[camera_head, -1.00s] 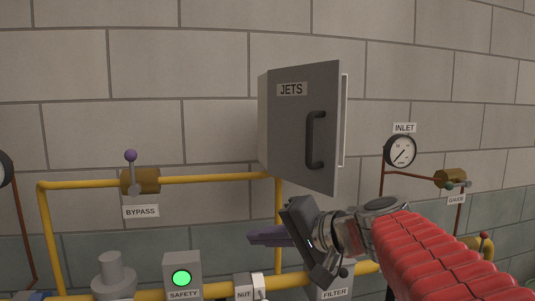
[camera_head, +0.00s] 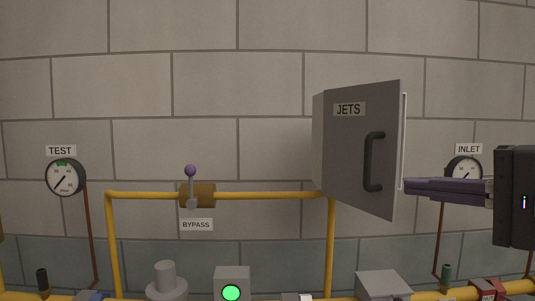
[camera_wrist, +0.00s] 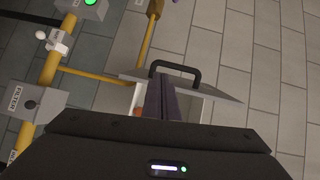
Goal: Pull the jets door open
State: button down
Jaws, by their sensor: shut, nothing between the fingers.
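The grey JETS door (camera_head: 348,150) stands ajar on its wall box, swung out with its free edge to the right. Its black bar handle (camera_head: 373,162) is upright near that edge. My gripper (camera_head: 408,186) is shut and empty, its purple fingers level with the handle's lower part, tips at the door's free edge. In the wrist view, my fingers (camera_wrist: 162,100) point into the gap between the door (camera_wrist: 215,91) and the pale box interior. The handle (camera_wrist: 175,68) is on the door's other face. I cannot tell whether the fingers touch the door.
An orange thing (camera_wrist: 138,112) shows inside the box. Yellow pipes (camera_head: 260,195) run along the wall, with a BYPASS valve (camera_head: 197,193) on the left. The INLET gauge (camera_head: 463,170) is partly hidden behind my gripper. The wall above is bare.

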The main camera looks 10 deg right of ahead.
aim_at(393, 156)
jog(key=shift+m+t, duration=0.6)
jog(key=shift+m, duration=0.1)
jog(key=s+r, duration=0.1)
jog(key=s+d+r, duration=0.1)
jog(key=r, duration=0.1)
jog(key=s+d+r, duration=0.1)
jog(key=shift+s+d+r, duration=0.1)
jog(key=shift+s+r, duration=0.05)
jog(key=shift+s, duration=0.05)
jog(key=shift+w, duration=0.1)
jog(key=shift+x, duration=4.9)
